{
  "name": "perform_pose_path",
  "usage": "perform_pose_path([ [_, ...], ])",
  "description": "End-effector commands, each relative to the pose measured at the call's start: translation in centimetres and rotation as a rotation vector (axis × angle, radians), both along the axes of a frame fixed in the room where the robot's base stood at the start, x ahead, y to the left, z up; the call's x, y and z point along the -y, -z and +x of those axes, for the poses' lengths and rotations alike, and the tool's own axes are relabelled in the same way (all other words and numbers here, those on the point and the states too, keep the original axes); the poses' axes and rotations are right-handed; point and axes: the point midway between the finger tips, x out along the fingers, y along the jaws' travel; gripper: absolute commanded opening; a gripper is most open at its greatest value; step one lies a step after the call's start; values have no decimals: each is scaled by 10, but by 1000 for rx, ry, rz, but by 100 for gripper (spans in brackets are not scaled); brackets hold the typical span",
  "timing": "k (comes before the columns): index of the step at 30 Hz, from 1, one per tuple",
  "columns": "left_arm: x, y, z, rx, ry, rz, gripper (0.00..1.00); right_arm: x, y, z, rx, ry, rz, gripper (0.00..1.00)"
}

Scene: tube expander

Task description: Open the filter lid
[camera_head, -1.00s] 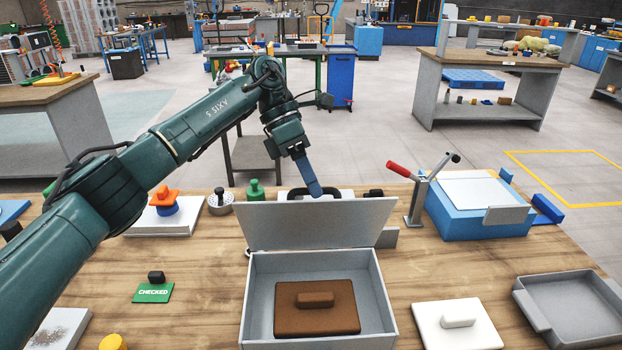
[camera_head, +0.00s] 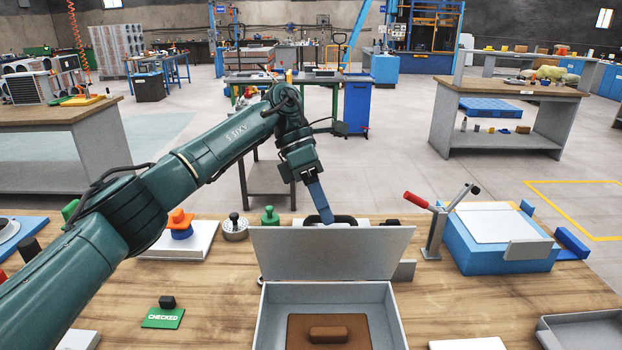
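A grey metal box (camera_head: 271,318) stands on the wooden table at the bottom middle. Its flat grey lid (camera_head: 335,253) is raised and stands nearly upright at the box's back edge. Inside the box lies a brown block (camera_head: 300,333) with a brown grip on top; its front is cut off by the picture edge. My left gripper (camera_head: 327,220) points down just above or behind the lid's top edge. Its blue fingers look like one narrow piece, so I cannot tell open from shut, or whether they touch the lid. My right gripper is not in view.
A black handle (camera_head: 333,218) shows behind the lid. A blue box with a white top (camera_head: 497,224) and a red-handled lever (camera_head: 416,200) stand to the right. A green "CHECKED" sign (camera_head: 163,318) is at the left. Bare table (camera_head: 225,290) lies left of the box.

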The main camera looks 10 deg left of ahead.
Motion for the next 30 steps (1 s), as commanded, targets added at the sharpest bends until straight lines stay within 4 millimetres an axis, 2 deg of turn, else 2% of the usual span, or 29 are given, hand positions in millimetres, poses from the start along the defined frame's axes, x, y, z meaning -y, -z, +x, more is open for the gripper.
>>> perform_pose_path([
  [6,-21,-39,14,3,-5,-1,34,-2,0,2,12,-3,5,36],
  [13,-36,-69,24,-4,-1,4,34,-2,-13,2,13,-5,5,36],
  [21,-46,-83,31,-3,-1,2,34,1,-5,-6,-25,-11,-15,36],
  [30,-48,-84,32,0,-1,1,34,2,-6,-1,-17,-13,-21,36],
])
